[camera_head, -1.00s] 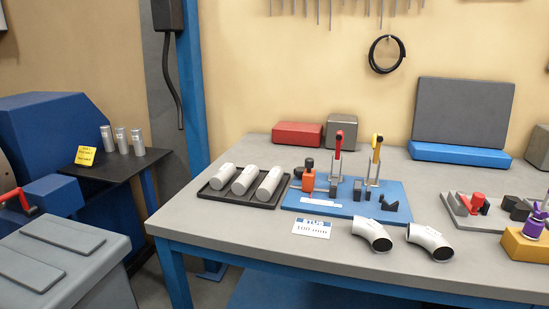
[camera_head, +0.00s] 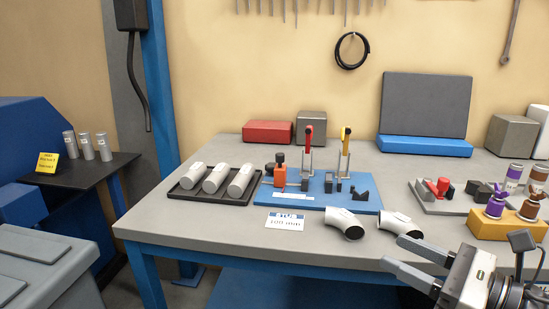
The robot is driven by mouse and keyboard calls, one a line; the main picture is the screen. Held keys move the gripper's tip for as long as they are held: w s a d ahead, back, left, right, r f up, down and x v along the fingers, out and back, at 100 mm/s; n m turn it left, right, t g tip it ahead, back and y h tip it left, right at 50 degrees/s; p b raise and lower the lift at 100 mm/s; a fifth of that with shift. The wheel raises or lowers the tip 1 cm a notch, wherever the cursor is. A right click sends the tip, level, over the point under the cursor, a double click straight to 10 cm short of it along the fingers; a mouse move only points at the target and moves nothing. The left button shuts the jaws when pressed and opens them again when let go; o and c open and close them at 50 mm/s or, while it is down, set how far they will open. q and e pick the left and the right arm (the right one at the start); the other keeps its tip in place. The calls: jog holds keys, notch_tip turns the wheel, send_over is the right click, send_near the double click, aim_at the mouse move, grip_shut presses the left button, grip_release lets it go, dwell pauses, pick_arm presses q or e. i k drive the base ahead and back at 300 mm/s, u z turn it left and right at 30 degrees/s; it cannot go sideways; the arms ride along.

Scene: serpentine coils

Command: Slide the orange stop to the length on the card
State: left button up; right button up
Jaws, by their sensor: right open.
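The orange stop (camera_head: 280,176) stands at the left end of the blue fixture board (camera_head: 325,199), with a dark knob on top. A white scale strip (camera_head: 292,196) lies on the board in front of it. The white card (camera_head: 285,221) with a blue header lies on the table in front of the board; its print is too small to read surely. My right gripper (camera_head: 402,257) is open and empty at the table's front edge, right of the card and well apart from the stop. My left gripper is out of view.
A black tray (camera_head: 188,197) with three grey cylinders is left of the board. Red-handled (camera_head: 308,137) and yellow-handled (camera_head: 345,140) clamps rise from the board. Two pipe elbows (camera_head: 342,222) lie in front.

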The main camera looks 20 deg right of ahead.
aim_at(280, 169)
jog(key=i, duration=1)
